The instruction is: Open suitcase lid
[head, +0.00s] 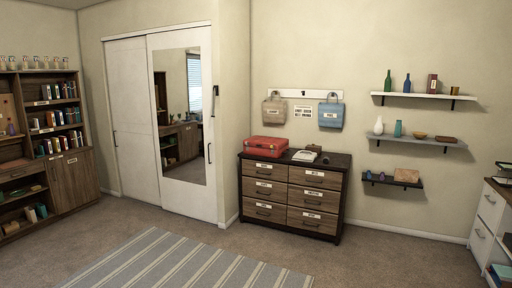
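A red suitcase (266,146) lies flat on the left part of the top of a dark wooden dresser (289,190), against the back wall. Its lid looks closed, though it is small in the head view and its latches are too small to make out. My gripper is not in view, and no part of my arm shows.
A white telephone-like object (304,156) sits right of the suitcase. Bags hang on a wall rack (306,94) above. Wall shelves (415,143) are at right, a mirrored sliding door (182,120) at left. Carpet (350,262) before the dresser is clear, with a striped rug (185,265).

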